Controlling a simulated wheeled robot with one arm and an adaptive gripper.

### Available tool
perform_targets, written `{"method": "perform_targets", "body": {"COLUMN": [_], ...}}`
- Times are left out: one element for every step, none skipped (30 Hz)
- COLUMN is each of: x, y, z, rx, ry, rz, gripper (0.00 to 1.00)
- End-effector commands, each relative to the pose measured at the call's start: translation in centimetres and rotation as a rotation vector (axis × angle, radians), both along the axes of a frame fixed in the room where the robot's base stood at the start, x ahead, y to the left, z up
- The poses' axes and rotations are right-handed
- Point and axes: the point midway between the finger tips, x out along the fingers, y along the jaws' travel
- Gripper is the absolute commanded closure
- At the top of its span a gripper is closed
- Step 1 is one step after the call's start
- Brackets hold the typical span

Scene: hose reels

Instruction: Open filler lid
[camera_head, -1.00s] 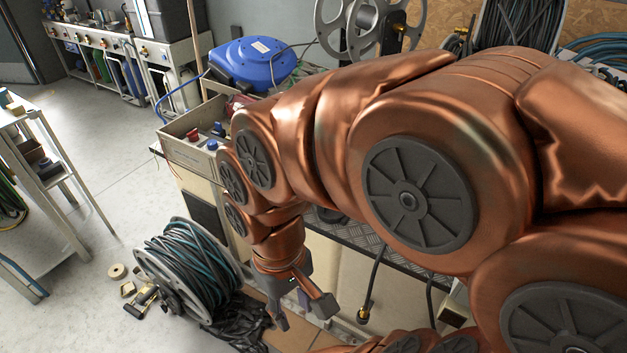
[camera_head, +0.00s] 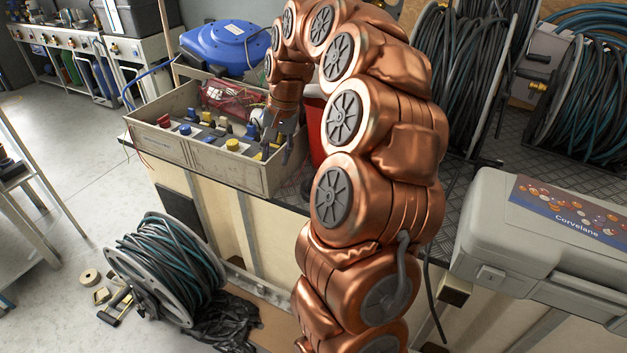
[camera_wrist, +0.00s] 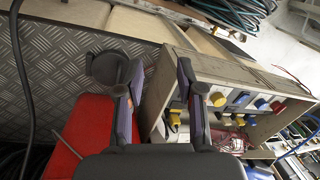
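My gripper (camera_head: 274,154) points down at the right end of the grey crate, beside a red container (camera_head: 313,125) partly hidden by my arm. The red container (camera_wrist: 85,135) is there at lower left, partly covered by the gripper body. A dark round cap-like part (camera_wrist: 104,67) shows just left of the left finger, above the red container. I cannot tell whether it is the filler lid, or whether the finger touches it.
The grey crate (camera_head: 205,160) with coloured plugs stands close to the gripper. A blue reel (camera_head: 222,45) is behind it. A grey case (camera_head: 490,235) sits on the right, with hose reels (camera_head: 460,75) behind. A hose reel (camera_head: 165,270) stands on the floor.

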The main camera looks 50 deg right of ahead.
Motion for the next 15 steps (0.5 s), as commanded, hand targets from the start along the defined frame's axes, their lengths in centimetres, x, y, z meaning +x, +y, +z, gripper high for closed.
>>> {"method": "perform_targets", "body": {"x": [0.3,0.4,0.4,0.3,0.2,0.1,0.0,-0.2,-0.3,-0.5,-0.6,-0.7,-0.7,-0.7,-0.8], "y": [-2.7,-4.2,-5.8,-7.0,-8.2,-9.6,-10.5,-11.2,-12.1,-12.6,-13.0,-13.5,-13.7,-13.9,-14.0], "z": [-1.8,-2.3,-3.2,-3.7,-4.1,-4.6,-5.0,-5.4,-5.8,-6.0,-6.1,-6.2,-6.3,-6.3,-6.5], "rx": [0.004,0.005,0.006,0.006,0.006,0.005,0.006,0.006,0.006,0.005,0.004,0.003,0.003,0.003,0.002], "ry": [-0.002,-0.004,-0.003,-0.003,-0.004,-0.006,-0.004,-0.003,-0.002,-0.001,-0.001,-0.002,-0.001,-0.002,-0.002], "rz": [-0.069,-0.109,-0.153,-0.187,-0.218,-0.256,-0.28,-0.301,-0.324,-0.339,-0.351,-0.364,-0.37,-0.374,-0.377], "gripper": [0.63,0.63,0.63,0.63,0.63,0.63,0.63,0.63,0.63,0.63,0.63,0.63,0.63,0.63,0.63]}}
